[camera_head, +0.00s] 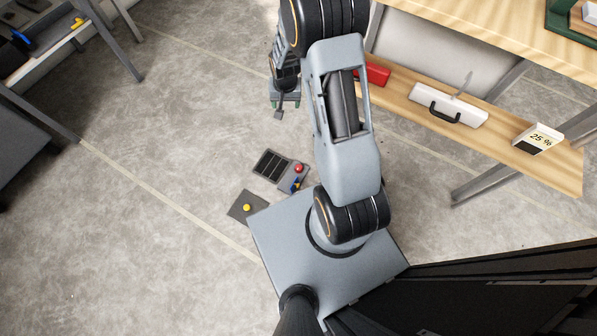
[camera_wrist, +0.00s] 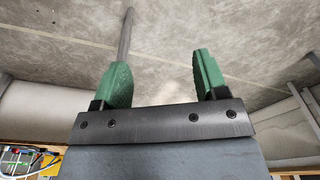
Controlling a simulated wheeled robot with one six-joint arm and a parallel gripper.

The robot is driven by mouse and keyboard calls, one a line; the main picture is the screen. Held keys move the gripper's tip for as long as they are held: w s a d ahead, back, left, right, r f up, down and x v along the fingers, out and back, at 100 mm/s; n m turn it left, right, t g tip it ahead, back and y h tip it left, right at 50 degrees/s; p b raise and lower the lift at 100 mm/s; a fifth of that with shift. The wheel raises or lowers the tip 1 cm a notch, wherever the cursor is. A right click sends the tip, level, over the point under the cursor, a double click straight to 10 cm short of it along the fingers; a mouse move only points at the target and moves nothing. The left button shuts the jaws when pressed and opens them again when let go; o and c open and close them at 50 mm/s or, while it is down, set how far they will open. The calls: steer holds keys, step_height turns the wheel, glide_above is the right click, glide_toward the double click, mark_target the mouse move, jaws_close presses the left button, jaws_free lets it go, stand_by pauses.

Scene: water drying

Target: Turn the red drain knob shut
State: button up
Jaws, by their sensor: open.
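I cannot make out the red drain knob for certain in either view. A red object (camera_head: 377,73) lies on the wooden lower shelf, partly hidden behind my arm, and its shape is unclear. My gripper (camera_head: 284,104) hangs over the floor to the left of the shelf, apart from everything on it. In the wrist view my gripper (camera_wrist: 163,62) shows two green fingers spread wide, with nothing between them.
On the wooden lower shelf (camera_head: 550,175) stand a white box (camera_head: 462,113) with a black handle and a display (camera_head: 538,139) reading 25 %. A grey-framed bench (camera_head: 45,52) stands at upper left. The floor (camera_head: 130,220) at left is clear.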

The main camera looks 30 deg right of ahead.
step_height(320, 180, down, 20)
steer(key=d+m+b, duration=0.2)
steer(key=b, duration=0.2)
steer(key=m+g+b, duration=0.1)
steer(key=b, duration=0.1)
glide_above(299, 167)
step_height(299, 167, down, 13)
step_height(299, 167, down, 14)
steer(key=b, duration=0.6)
steer(key=shift+a+f, duration=0.1)
steer(key=shift+f, duration=0.05)
steer(key=c, duration=0.9)
